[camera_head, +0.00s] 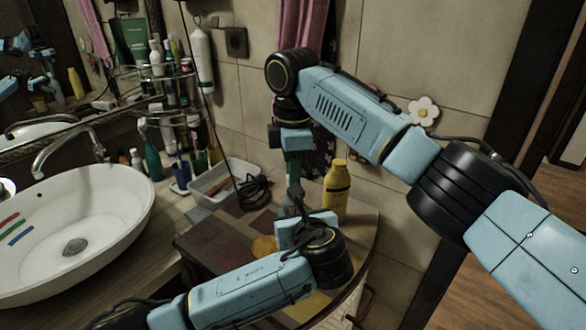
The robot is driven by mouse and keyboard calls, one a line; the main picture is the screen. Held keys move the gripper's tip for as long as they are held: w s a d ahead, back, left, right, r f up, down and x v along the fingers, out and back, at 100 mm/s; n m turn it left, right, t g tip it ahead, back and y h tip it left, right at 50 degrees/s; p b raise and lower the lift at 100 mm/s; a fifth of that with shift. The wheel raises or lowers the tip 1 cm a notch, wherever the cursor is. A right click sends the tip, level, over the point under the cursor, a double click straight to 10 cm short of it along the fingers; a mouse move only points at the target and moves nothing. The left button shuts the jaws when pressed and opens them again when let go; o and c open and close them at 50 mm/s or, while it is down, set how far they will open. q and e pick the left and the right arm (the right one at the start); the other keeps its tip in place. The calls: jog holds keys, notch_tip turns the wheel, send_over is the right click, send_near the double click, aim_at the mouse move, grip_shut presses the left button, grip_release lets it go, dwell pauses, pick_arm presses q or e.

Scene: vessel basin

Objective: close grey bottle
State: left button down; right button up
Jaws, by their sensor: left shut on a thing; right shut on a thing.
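My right gripper (293,182) points straight down over the counter corner, its fingers small and dark in the picture. My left gripper (295,212) is just below it, its wrist low over the counter. Between and around the fingers is a small grey shape (289,200), which looks like the grey bottle, upright and mostly hidden by the grippers. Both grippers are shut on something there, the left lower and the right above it. The cap cannot be made out, nor whether it sits on the bottle.
A yellow bottle (336,191) stands close to the right of the grippers. A white bin (226,180) with a black coiled cable (252,192) is behind to the left. The white basin (110,215) and tap (65,135) are at the left. A shelf of bottles (160,85) stands by the wall.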

jog(key=shift+f, duration=0.6)
